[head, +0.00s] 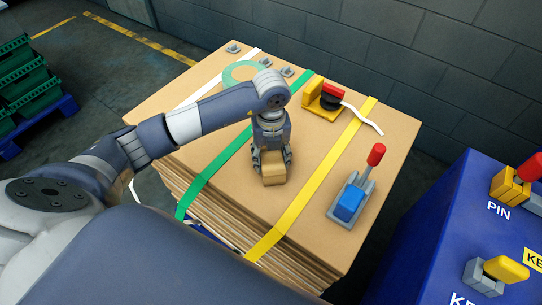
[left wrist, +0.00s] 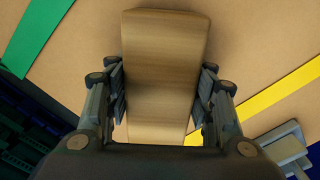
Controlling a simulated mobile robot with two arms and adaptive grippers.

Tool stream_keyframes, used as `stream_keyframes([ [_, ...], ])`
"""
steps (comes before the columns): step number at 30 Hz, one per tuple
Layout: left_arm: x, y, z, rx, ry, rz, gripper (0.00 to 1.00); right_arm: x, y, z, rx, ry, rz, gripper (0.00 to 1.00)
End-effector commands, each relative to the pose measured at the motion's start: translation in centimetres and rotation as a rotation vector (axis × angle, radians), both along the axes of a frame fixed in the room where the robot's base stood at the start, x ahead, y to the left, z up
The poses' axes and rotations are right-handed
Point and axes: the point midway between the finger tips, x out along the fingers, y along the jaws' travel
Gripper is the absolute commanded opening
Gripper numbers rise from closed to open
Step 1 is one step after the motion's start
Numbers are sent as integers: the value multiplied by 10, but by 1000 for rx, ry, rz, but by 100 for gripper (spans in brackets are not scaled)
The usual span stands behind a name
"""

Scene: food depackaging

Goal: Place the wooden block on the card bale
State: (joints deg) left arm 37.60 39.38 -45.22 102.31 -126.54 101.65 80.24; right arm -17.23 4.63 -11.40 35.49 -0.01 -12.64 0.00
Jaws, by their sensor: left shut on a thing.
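The wooden block (head: 273,174) is a small tan block between the fingers of my left gripper (head: 272,160). In the left wrist view the block (left wrist: 160,75) fills the space between both fingers of the gripper (left wrist: 162,95), with pads against its two sides. The card bale (head: 235,190) is a large stack of brown cardboard sheets with a flat top. The block is over the bale's top, between the green strap (head: 215,171) and the yellow strap (head: 312,184). I cannot tell whether the block touches the top. My right gripper is not in view.
On the bale are a green ring (head: 229,76), a yellow-and-red tool (head: 322,97) and a blue device with a red-knobbed lever (head: 349,200). A blue cabinet (head: 425,235) with levers stands right. Green crates (head: 35,95) stand left.

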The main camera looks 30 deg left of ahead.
Motion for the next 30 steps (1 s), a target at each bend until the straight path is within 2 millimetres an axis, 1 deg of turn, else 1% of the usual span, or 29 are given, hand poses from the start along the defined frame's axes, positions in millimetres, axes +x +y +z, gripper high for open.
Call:
stream_keyframes([
  [3, 0, 0, -4, 0, -1, 0, 20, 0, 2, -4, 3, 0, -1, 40],
  [4, 0, 0, -4, 0, 0, 0, 52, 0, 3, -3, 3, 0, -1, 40],
  [5, 0, 0, -3, 0, 0, 0, 59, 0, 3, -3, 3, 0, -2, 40],
  [6, 0, 0, -3, 0, 0, 0, 68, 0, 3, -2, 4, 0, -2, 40],
  [7, 0, 0, -3, 0, 0, 0, 70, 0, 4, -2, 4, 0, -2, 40],
  [16, 0, 0, -2, 0, 0, 0, 70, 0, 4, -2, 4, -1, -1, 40],
  [20, 1, 0, 3, 0, -1, 0, 70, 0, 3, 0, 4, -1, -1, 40],
  [23, 2, 0, 16, 0, -5, 0, 70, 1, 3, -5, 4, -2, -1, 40],
  [26, 2, 0, 36, -1, -7, -1, 70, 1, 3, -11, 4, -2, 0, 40],
  [30, 2, 0, 69, 0, -8, -1, 70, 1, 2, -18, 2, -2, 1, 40],
])
